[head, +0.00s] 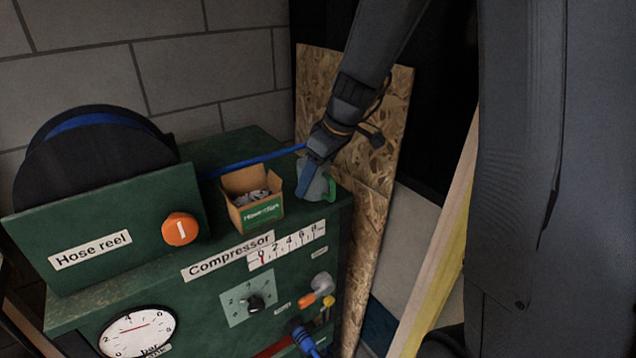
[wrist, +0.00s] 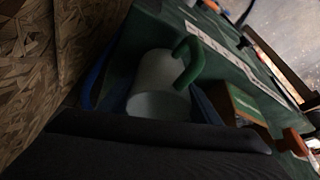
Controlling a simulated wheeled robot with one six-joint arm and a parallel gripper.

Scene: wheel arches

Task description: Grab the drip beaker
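The drip beaker (head: 318,187) is a pale grey vessel with a green handle. It stands on the right end of the green compressor's top (head: 230,151). In the wrist view the beaker (wrist: 160,75) lies between the two blue fingers of my gripper (wrist: 150,95), its green handle curving up to the right. The left finger looks apart from the beaker; the right finger is close to its rim, and contact is unclear. In the head view my gripper (head: 311,176) comes down from above, one blue finger in front of the beaker; the other finger is hidden.
An open cardboard box (head: 253,198) with a green front stands just left of the beaker. A hose reel (head: 95,150) fills the left end, its blue hose running towards the gripper. A chipboard panel (head: 375,150) leans close on the right. A block wall (head: 190,65) stands behind.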

